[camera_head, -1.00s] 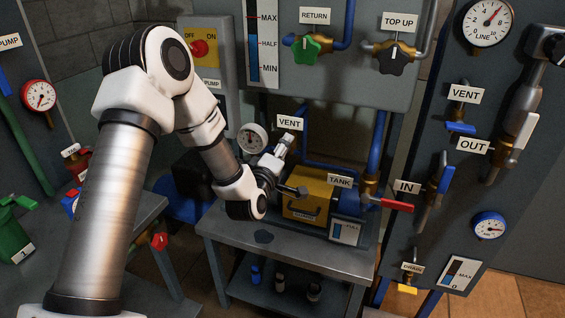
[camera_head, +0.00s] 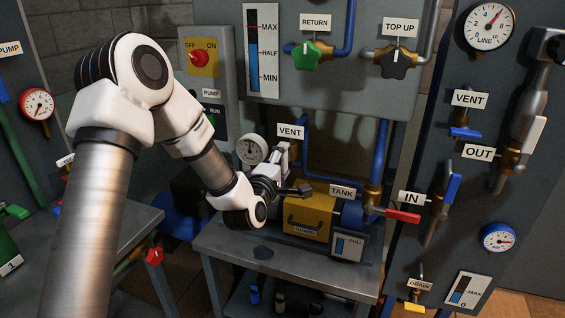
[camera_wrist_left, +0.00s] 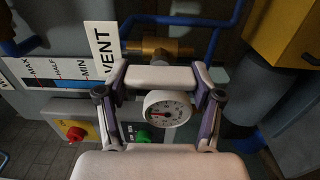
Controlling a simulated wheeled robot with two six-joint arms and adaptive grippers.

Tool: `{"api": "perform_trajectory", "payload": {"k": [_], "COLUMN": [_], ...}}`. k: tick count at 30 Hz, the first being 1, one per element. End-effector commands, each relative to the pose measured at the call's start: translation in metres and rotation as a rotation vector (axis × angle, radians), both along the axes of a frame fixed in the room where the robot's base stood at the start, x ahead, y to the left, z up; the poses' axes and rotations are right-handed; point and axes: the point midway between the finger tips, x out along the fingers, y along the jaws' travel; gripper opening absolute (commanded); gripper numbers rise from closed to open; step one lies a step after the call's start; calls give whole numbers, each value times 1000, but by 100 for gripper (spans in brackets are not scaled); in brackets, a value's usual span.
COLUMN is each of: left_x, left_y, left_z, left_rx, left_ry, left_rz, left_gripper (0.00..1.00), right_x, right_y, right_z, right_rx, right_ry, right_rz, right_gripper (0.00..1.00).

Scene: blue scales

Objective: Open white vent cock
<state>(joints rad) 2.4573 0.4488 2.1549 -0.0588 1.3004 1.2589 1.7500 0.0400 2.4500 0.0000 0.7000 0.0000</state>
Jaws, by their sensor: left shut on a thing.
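The white vent cock (camera_wrist_left: 160,77) shows in the left wrist view as a pale bar handle in front of a brass valve body (camera_wrist_left: 164,47). Its VENT sign (camera_wrist_left: 104,50) is beside it, and the sign also shows in the head view (camera_head: 291,132). My left gripper (camera_head: 283,160) is at the cock under that sign, above the yellow guard. In the left wrist view my left gripper (camera_wrist_left: 160,80) is shut on the white handle, with a finger at each end. In the head view the gripper mostly hides the cock. My right gripper is not in view.
A round gauge (camera_head: 252,149) stands close left of the gripper. The yellow guard (camera_head: 306,211) and grey bench (camera_head: 270,262) are below. Blue pipes (camera_head: 378,150) rise to the right. Another VENT sign (camera_head: 469,99), over a blue-handled valve (camera_head: 465,133), is on the right panel.

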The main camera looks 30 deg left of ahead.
Motion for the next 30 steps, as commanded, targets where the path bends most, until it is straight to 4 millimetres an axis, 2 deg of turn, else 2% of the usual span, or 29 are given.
{"api": "perform_trajectory", "payload": {"k": [2, 3, 5, 17, 27, 30], "left_x": [0, 0, 0, -4, -64, -72], "left_y": [0, 0, 0, -1, -15, -17], "left_z": [0, 0, -1, -1, -1, -1], "left_rx": [-2, -2, -1, 0, -3, -1], "left_ry": [1, 1, 1, 1, 2, 2], "left_rz": [1, 1, 1, 0, 1, 1], "left_gripper": [31, 70, 91, 92, 92, 92], "right_x": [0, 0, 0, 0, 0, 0], "right_y": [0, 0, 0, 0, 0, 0], "right_z": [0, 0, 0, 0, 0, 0], "right_rx": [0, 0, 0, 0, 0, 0], "right_ry": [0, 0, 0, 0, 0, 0], "right_rz": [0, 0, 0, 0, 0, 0], "right_gripper": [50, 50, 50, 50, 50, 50]}}
